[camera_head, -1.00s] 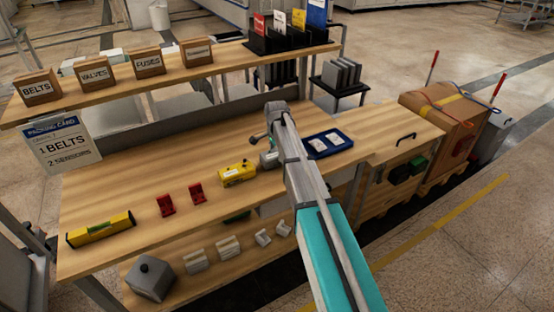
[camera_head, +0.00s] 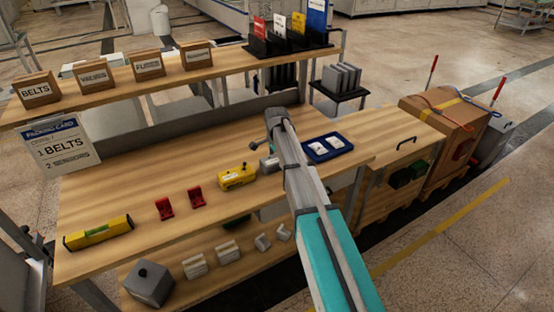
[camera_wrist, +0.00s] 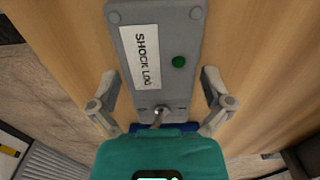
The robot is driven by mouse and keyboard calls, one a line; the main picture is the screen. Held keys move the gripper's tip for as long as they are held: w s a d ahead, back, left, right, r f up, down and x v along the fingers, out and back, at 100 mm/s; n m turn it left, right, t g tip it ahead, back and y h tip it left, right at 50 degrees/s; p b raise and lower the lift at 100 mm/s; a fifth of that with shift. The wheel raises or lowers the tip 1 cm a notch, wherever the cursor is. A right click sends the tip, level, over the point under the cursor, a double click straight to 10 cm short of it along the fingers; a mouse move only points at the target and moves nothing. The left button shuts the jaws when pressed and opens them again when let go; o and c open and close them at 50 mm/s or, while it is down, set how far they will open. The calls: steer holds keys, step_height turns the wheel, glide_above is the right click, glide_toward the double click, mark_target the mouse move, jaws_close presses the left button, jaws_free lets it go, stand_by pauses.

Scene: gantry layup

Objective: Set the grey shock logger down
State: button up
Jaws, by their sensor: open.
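The grey shock logger (camera_wrist: 156,60) lies on the wooden bench top in the wrist view, with a white "SHOCK LOG" label and a green button. My gripper (camera_wrist: 158,88) is open, with one finger on each side of the logger and a visible gap on both sides. In the head view, a small grey part of the logger (camera_head: 267,164) shows beside my arm, right of the yellow case. My arm hides the rest of it and the fingers there.
A yellow case (camera_head: 237,176), two red holders (camera_head: 165,208) and a yellow level (camera_head: 98,233) stand left on the bench (camera_head: 130,190). A blue tray (camera_head: 342,149) with white items lies right of my arm. A shelf (camera_head: 110,83) with labelled boxes runs behind.

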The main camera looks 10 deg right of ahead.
mark_target(276, 158)
steer(key=shift+r, duration=0.15)
step_height(276, 158, up, 12)
steer(key=p, duration=1.2)
stand_by(0.9)
steer(key=s+n, duration=1.4)
steer(key=s, duration=1.5)
steer(key=shift+s+d, duration=0.15)
steer(key=shift+d, duration=0.1)
